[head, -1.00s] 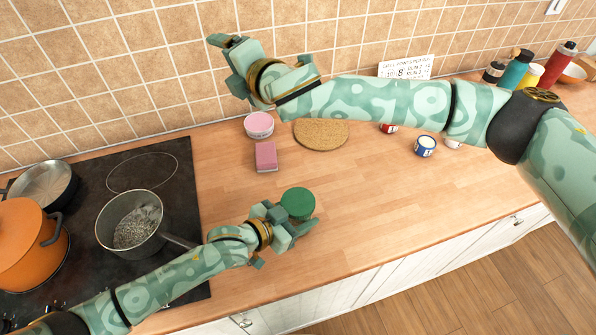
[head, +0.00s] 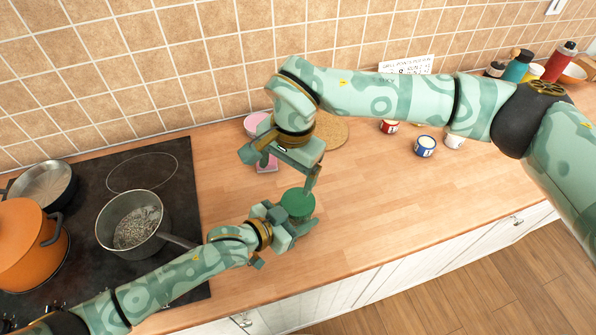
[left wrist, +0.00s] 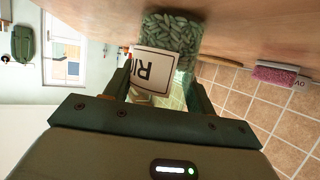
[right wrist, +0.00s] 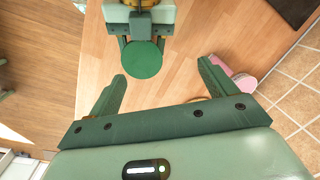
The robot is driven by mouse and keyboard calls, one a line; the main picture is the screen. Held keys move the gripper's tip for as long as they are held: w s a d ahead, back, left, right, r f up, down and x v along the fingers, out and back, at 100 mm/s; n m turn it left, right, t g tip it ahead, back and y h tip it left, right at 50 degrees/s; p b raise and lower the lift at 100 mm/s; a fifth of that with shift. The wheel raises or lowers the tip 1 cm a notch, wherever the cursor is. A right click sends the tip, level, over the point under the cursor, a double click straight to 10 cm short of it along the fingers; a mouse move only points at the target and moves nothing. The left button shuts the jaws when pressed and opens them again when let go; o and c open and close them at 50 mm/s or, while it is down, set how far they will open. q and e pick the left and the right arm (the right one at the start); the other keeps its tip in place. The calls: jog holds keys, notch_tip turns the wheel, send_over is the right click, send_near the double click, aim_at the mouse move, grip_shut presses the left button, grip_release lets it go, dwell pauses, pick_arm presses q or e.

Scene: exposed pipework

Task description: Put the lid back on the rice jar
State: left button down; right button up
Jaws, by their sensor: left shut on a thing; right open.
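The green lid (head: 298,203) shows as a round disc on top of the rice jar, seen from above. It also shows in the right wrist view (right wrist: 143,60). I cannot tell how firmly it sits. The rice jar (left wrist: 178,28) is clear, with pale green grains and a white label, and stands on the counter. My left gripper (head: 287,218) is shut on the jar, from the left and front. My right gripper (head: 284,174) is open and empty, pointing down above and behind the lid; in its wrist view the lid lies beyond and between the fingertips.
The stove (head: 85,220) on the left holds a grey saucepan (head: 130,222) and an orange pot (head: 28,240). Behind the right gripper are a pink sponge (head: 268,167), a pink tub (head: 252,122) and a cork mat (head: 332,130). Small tins (head: 425,147) stand right. The counter's right-front is clear.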

aim_at(298, 201)
jog(key=shift+s+d+f+n+h, duration=0.15)
jog(key=shift+d+n+h, duration=0.15)
jog(key=shift+d, duration=0.3)
jog(key=shift+s+d+r+n+h, duration=0.1)
jog(key=shift+s+d+n+h, duration=0.1)
jog(key=shift+d+h, duration=0.3)
jog(key=shift+f, duration=0.1)
jog(key=shift+f, duration=3.95)
jog(key=shift+c, duration=0.3)
